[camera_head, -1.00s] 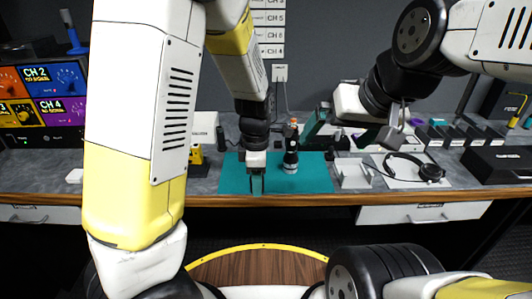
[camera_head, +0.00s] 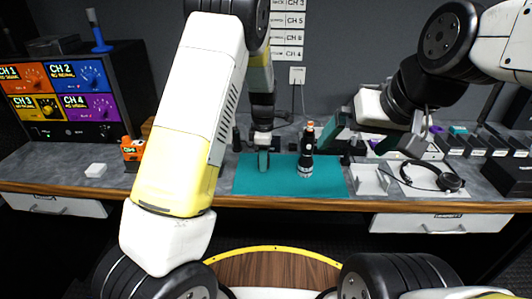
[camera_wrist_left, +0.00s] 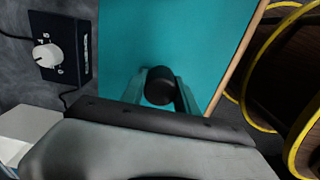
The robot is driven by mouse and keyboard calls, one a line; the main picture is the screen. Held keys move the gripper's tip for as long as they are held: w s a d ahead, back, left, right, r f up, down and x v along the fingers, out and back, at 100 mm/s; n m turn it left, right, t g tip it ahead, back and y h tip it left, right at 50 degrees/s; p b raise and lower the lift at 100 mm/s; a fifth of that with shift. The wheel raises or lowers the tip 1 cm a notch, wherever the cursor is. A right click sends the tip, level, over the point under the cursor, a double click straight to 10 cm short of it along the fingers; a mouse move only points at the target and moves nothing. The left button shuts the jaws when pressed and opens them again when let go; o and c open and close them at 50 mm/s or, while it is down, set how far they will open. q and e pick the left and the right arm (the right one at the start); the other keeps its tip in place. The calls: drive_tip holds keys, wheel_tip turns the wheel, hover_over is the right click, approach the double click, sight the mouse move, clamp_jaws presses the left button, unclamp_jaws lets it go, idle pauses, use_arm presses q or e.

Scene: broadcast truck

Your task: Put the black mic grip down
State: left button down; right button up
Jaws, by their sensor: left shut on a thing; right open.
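The black mic grip (camera_wrist_left: 158,86) is between the fingertips of my left gripper (camera_wrist_left: 160,90) in the left wrist view, seen end-on as a dark round shape. My left gripper (camera_head: 263,162) is shut on it over the back left of the teal mat (camera_head: 250,182) in the head view, where the fingers mostly hide the grip. I cannot tell whether the grip touches the mat. My right gripper (camera_head: 376,138) is open and empty, above the desk to the right of the mat.
A black upright device with an orange top (camera_head: 306,150) stands on the mat, right of my left gripper. A black box with a white knob (camera_wrist_left: 68,58) sits beside the mat. A white tray (camera_head: 368,182) and headset (camera_head: 445,181) lie right. The mat's front is clear.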

use_arm(q)
drive_tip(key=shift+f, duration=0.8)
drive_tip(key=shift+f, duration=0.45)
drive_tip(key=c, duration=0.9)
unclamp_jaws()
